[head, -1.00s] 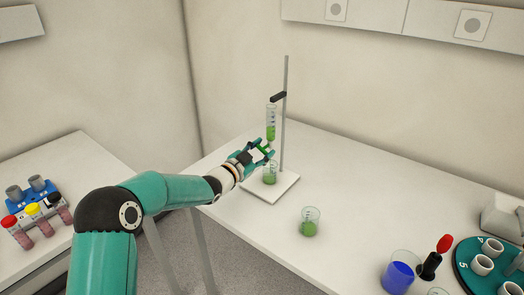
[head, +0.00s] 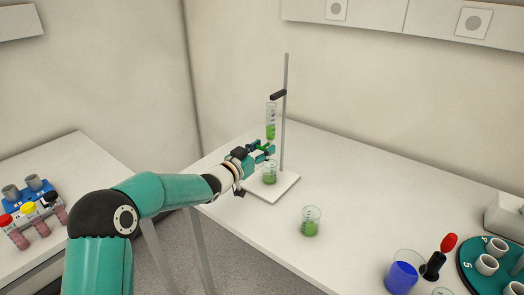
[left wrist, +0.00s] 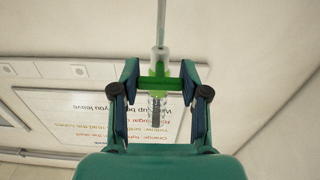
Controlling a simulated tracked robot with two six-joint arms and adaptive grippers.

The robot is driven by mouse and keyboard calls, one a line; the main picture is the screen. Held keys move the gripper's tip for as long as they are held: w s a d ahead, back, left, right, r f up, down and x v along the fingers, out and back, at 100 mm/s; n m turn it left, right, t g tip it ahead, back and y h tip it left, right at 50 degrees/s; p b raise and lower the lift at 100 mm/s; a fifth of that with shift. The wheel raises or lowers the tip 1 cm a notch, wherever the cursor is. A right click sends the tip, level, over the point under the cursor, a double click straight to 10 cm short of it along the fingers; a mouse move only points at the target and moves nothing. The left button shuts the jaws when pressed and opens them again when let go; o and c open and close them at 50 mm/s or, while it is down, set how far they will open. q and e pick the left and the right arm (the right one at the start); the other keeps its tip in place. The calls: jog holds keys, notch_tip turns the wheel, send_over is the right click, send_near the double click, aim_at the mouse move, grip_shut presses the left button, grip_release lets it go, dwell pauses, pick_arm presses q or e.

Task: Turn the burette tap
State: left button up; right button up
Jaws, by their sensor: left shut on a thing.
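The burette (head: 271,122) is a clear upright tube with green liquid, held by a dark clamp (head: 278,95) on a grey rod (head: 285,75). Its green tap (left wrist: 160,83) lies as a crossbar between my fingertips in the left wrist view. My left gripper (head: 268,148) is shut on the tap at the burette's lower end; its fingers largely hide the tap in the head view. A beaker (head: 270,178) with green liquid stands below on the white stand base (head: 286,186). My right gripper is not in view.
Another beaker with green liquid (head: 310,226) stands in front of the stand. A blue-filled beaker (head: 401,277), a red-and-black item (head: 436,262) and a round teal rack (head: 470,275) are at front right. A tube rack (head: 40,190) is on the left table.

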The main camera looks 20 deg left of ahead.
pick_arm(q)
jog(key=o, duration=1.2)
jog(key=shift+c, duration=0.2)
jog(key=shift+s, duration=0.15)
jog(key=v, duration=1.1)
jog(key=shift+s+a, duration=0.15)
jog(key=shift+s, duration=0.2)
jog(key=shift+f, duration=0.1)
